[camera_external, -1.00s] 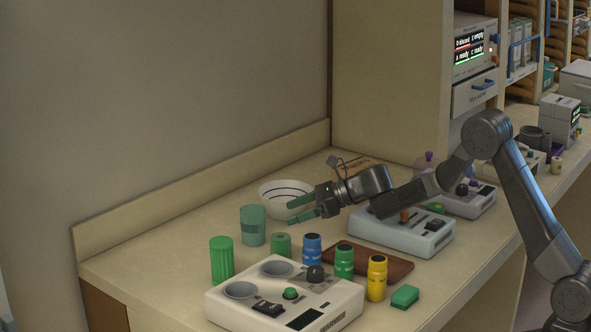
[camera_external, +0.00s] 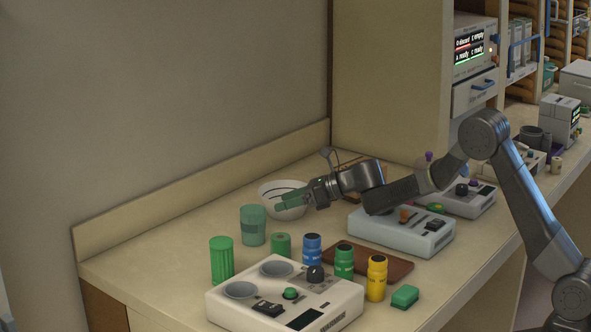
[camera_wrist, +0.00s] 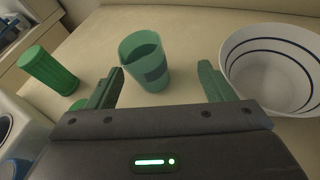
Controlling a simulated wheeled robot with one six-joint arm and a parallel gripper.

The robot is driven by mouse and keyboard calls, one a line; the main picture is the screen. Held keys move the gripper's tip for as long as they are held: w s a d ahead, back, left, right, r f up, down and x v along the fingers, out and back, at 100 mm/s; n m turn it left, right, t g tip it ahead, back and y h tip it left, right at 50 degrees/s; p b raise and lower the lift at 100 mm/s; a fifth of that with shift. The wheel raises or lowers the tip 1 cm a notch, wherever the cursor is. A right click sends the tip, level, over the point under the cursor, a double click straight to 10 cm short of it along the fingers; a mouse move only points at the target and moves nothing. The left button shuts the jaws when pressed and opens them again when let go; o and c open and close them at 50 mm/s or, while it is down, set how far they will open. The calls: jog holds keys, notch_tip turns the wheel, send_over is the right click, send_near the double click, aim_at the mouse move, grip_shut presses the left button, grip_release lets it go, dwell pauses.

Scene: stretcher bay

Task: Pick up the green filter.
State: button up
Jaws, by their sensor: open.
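A ribbed green cylinder (camera_external: 221,260), most like a filter, stands upright on the counter behind the white device; in the wrist view it shows at the upper left (camera_wrist: 48,72). A translucent teal cup (camera_external: 252,226) stands to its right and, in the wrist view (camera_wrist: 147,64), appears between and beyond my fingers. A short green cylinder with a hole on top (camera_external: 281,244) stands nearer the device, partly hidden by my left finger in the wrist view. My gripper (camera_external: 278,202) is open and empty, above the counter by the bowl, apart from the ribbed cylinder.
A white bowl with dark rings (camera_external: 270,190) stands close behind my gripper. A white device (camera_external: 345,310), blue (camera_external: 312,248), green (camera_external: 344,262) and yellow (camera_external: 377,278) jars, a brown tray (camera_external: 395,267) and a green block (camera_external: 405,297) crowd the front.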

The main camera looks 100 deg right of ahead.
jog(key=w+d+r+m+g+h+p, duration=0.25)
jog(key=w+r+m+h, duration=0.35)
jog(key=m, duration=0.5)
notch_tip(320, 180, up, 5)
jog(key=m+g+y+p, duration=0.6)
jog(key=m+g+y, duration=0.1)
jog(key=m, duration=1.9)
send_over(223, 241)
jog(key=s+a, duration=0.3)
jog(key=s, duration=0.1)
jog(key=x, duration=0.5)
jog(key=p+x, duration=0.1)
jog(key=x, duration=0.2)
jog(key=shift+s+d, duration=0.15)
jog(key=shift+d, duration=0.15)
jog(key=shift+p+x, duration=0.85)
jog(key=shift+x, duration=1.8)
jog(key=shift+r, duration=0.1)
jog(key=c, duration=1.1)
